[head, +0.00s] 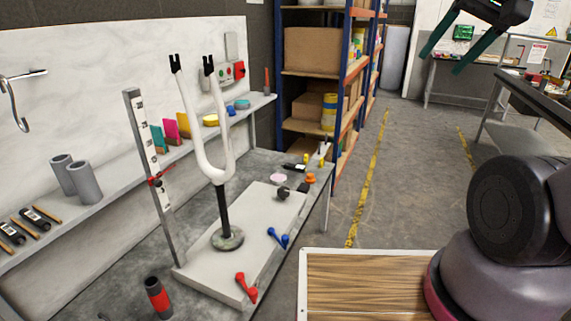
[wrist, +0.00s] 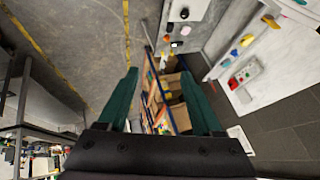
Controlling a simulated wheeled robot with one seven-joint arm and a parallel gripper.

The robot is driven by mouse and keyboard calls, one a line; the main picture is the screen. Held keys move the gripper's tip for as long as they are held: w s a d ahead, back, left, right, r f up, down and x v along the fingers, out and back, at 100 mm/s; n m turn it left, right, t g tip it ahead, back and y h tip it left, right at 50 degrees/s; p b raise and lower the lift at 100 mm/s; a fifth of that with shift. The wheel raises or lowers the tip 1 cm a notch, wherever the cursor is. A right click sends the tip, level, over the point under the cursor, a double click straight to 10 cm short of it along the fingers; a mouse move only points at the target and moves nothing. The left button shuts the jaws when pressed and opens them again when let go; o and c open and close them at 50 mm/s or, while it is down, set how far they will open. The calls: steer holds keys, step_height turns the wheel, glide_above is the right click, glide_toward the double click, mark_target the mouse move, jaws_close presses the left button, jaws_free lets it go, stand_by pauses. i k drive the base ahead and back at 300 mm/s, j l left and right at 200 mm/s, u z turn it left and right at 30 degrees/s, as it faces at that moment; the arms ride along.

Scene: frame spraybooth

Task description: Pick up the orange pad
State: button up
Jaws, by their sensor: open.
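A thin upright orange-yellow pad (head: 187,126) stands on the narrow wall shelf in the head view. It is at the right end of a row, beside a magenta pad (head: 171,131) and a teal pad (head: 158,138). A small orange round piece (head: 310,178) lies on the bench near its right edge. My gripper (head: 442,63) is at the upper right of the head view, high over the floor and far from the pads. Its green fingers are spread apart and empty; they also show in the wrist view (wrist: 160,72). I cannot pick out the pad in the wrist view.
A white fork stand (head: 214,160) and an upright ruler (head: 150,170) rise in front of the shelf. Red (head: 246,288) and blue (head: 279,237) tools lie on the bench. Blue-framed shelving (head: 346,70) stands behind. The floor (head: 400,170) right of the bench is clear.

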mark_target(310, 180)
steer(key=i+l+u, duration=0.3)
steer(key=i+l, duration=0.55)
steer(key=i+l+u, duration=0.3)
steer(key=i+l, duration=0.7)
